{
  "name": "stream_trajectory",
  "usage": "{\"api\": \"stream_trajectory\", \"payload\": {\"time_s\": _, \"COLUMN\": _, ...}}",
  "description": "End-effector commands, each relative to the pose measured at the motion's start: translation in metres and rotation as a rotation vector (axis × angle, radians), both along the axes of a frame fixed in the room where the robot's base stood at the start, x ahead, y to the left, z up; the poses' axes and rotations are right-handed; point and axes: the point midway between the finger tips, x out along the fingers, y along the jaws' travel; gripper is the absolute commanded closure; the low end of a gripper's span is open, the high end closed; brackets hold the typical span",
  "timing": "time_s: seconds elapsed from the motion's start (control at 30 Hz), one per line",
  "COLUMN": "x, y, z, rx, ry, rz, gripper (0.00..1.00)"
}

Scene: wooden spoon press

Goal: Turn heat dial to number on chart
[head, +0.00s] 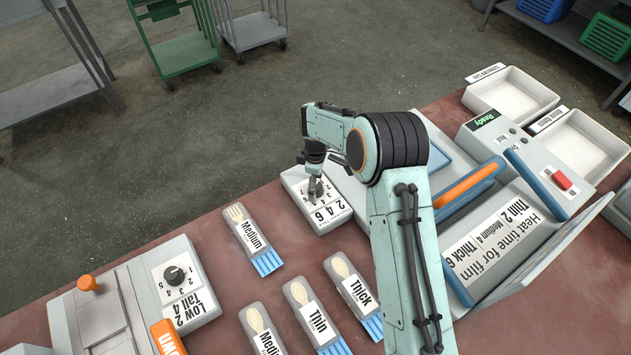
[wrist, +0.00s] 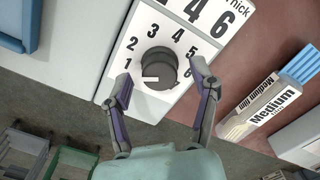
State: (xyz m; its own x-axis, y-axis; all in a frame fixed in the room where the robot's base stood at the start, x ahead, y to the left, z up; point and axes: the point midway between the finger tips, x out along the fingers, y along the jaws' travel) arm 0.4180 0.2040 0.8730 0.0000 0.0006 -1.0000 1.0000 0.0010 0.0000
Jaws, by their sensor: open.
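The heat dial (wrist: 158,70) is a dark round knob ringed by the numbers 1 to 6 on a white control box (head: 327,214). Its white mark is at the lower left of the knob, on the side of the 1. My gripper (wrist: 161,82) is open, with one finger on each side of the dial; I cannot tell whether they touch it. The chart (head: 495,238) on the press reads "Heat time for film": Thin 2, Medium 4, Thick 6.
A second dial (head: 175,276) sits on the left machine, labelled Low 2, Tall 4. Packed wooden utensils labelled Medium (head: 252,238), Thin (head: 316,318) and Thick (head: 354,293) lie in front. A display (head: 486,118) reads "Ready". White trays (head: 512,96) stand at the back right.

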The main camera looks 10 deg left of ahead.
Motion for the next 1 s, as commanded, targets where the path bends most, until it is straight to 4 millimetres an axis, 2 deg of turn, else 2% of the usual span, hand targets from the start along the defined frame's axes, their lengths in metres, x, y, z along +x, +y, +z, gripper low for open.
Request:
{"api": "stream_trajectory", "payload": {"time_s": 0.13, "x": 0.0002, "y": -0.0001, "z": 0.0002, "rx": 0.000, "ry": 0.000, "rz": 0.000, "gripper": 0.40}}
{"api": "stream_trajectory", "payload": {"time_s": 0.17, "x": 0.0002, "y": -0.0001, "z": 0.0002, "rx": 0.000, "ry": 0.000, "rz": 0.000, "gripper": 0.43}}
{"api": "stream_trajectory", "payload": {"time_s": 0.3, "x": 0.0001, "y": -0.0002, "z": 0.0003, "rx": 0.000, "ry": 0.000, "rz": 0.000, "gripper": 0.87}}
{"api": "stream_trajectory", "payload": {"time_s": 0.33, "x": 0.0001, "y": -0.0002, "z": 0.0003, "rx": 0.000, "ry": 0.000, "rz": -0.001, "gripper": 0.96}}
{"api": "stream_trajectory", "payload": {"time_s": 0.37, "x": 0.0001, "y": -0.0002, "z": 0.0002, "rx": 0.000, "ry": 0.000, "rz": -0.001, "gripper": 1.00}}
{"api": "stream_trajectory", "payload": {"time_s": 0.77, "x": 0.0000, "y": -0.0004, "z": -0.0001, "rx": -0.001, "ry": 0.000, "rz": -0.046, "gripper": 1.00}}
{"api": "stream_trajectory", "payload": {"time_s": 1.0, "x": 0.0000, "y": -0.0007, "z": -0.0004, "rx": -0.002, "ry": 0.000, "rz": -0.193, "gripper": 1.00}}
